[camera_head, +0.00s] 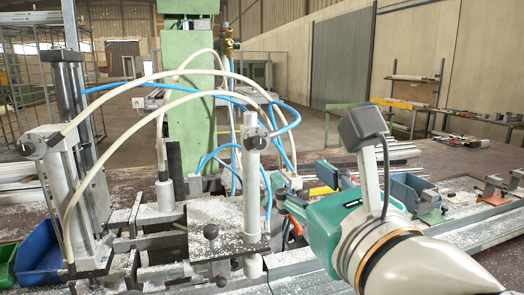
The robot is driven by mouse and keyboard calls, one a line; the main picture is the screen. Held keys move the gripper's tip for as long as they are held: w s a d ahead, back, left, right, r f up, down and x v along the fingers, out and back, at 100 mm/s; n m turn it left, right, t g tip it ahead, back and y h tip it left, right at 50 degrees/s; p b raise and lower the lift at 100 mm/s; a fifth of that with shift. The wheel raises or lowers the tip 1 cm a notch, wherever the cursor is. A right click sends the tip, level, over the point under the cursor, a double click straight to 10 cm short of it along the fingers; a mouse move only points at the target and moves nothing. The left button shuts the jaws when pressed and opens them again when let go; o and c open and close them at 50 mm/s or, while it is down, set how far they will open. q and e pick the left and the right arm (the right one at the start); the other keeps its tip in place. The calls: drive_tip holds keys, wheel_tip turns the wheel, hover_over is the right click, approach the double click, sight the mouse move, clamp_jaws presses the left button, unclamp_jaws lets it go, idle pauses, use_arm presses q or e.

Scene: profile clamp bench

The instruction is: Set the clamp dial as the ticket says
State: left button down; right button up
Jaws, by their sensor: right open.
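The clamp bench shows two pale clamp cylinders with dark fittings at the top, one at the left (58,170) and one in the middle (251,175). I cannot tell which fitting is the clamp dial, and I can read no scale. I cannot make out a ticket. My right gripper (292,207) is at the end of the arm from the lower right, just right of the middle cylinder. Its teal body hides part of the bench. Its fingers are small and hard to see; it is open, with nothing seen in it. My left gripper is not in view.
White and blue hoses arch over the clamps. A green column (188,85) stands behind. A blue bin (40,252) is at the lower left, another blue bin (408,190) at the right. Metal plates and rails (470,228) with pale chips fill the bench.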

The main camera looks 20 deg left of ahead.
sight(261, 145)
drive_tip(key=p+x, duration=0.2)
drive_tip(key=x, duration=1.4)
drive_tip(key=shift+a, duration=0.3)
clamp_jaws()
